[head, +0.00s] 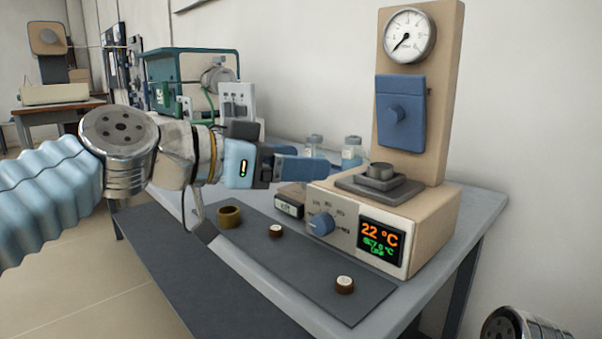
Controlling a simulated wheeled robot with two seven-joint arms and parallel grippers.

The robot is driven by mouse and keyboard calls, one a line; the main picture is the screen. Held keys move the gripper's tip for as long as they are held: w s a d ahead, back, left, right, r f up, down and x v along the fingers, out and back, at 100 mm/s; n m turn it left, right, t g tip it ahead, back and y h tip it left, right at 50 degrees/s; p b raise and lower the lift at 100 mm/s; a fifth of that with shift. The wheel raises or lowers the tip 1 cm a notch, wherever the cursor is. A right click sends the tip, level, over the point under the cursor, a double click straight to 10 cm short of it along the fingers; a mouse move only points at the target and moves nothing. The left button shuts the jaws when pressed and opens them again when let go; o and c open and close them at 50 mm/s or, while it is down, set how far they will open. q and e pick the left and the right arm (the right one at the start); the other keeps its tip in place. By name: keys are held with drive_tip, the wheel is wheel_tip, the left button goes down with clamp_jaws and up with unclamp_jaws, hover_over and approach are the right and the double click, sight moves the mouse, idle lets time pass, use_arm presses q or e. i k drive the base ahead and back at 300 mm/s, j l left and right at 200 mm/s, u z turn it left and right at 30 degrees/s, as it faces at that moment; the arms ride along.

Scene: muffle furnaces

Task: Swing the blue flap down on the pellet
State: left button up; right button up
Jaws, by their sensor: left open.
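I cannot tell whether the pellet is in the cup. My left gripper (318,170) is open and empty, left of the cup and lower than the flap, pointing right and touching neither. My right gripper is out of view; only a part of my right arm shows at the bottom right.
The device base (430,225) has a blue dial and a display reading 22 °C. A dark mat (300,262) in front bears a brass ring (229,216) and two small brown pieces with pale tops. Small bottles (352,150) stand behind my left gripper. A gauge (409,36) sits above the flap.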

sight(401, 100)
drive_tip(key=k+j, duration=0.2)
drive_tip(key=j, duration=0.2)
drive_tip(key=k+j, duration=0.15)
drive_tip(key=j, duration=0.25)
drive_tip(key=k+j, duration=0.2)
drive_tip(key=j, duration=0.2)
